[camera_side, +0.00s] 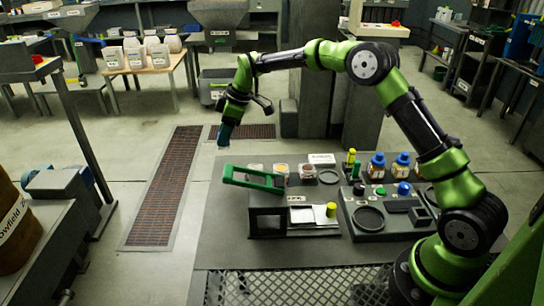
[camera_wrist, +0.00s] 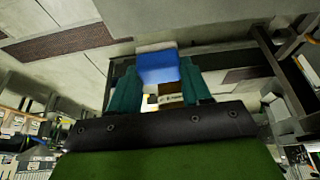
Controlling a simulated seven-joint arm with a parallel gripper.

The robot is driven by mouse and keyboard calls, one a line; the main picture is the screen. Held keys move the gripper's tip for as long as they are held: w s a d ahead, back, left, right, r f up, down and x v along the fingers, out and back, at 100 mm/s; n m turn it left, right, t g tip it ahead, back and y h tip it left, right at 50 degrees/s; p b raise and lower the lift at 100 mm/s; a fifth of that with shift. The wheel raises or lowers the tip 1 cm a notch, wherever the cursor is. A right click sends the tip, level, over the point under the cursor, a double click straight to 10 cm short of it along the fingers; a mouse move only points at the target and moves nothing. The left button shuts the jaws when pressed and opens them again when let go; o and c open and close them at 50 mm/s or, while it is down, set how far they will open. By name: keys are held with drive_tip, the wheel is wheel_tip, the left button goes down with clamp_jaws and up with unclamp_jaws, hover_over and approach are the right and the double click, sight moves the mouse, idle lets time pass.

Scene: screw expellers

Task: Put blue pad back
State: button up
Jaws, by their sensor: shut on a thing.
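My gripper (camera_wrist: 160,88) is shut on the blue pad (camera_wrist: 158,68), which sits between its teal fingers in the wrist view. The pad has a blue face and a pale upper edge. In the side view my gripper (camera_side: 225,132) hangs in the air, pointing down, behind and left of the dark work mat. The pad is too small there to tell apart from the fingertips. Its place on the bench is not clear to me.
A green frame (camera_side: 252,180) tops a dark stand at the mat's left. Right of it is a dark panel (camera_side: 378,234) with round and square recesses. Blue-lidded jars (camera_side: 376,167) and a yellow-capped green bottle (camera_side: 351,157) stand behind it. The floor beneath my gripper is clear.

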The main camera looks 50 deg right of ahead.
wheel_tip(320, 180, down, 10)
idle(0.5)
drive_tip(key=shift+f, duration=0.1)
drive_tip(key=o, duration=1)
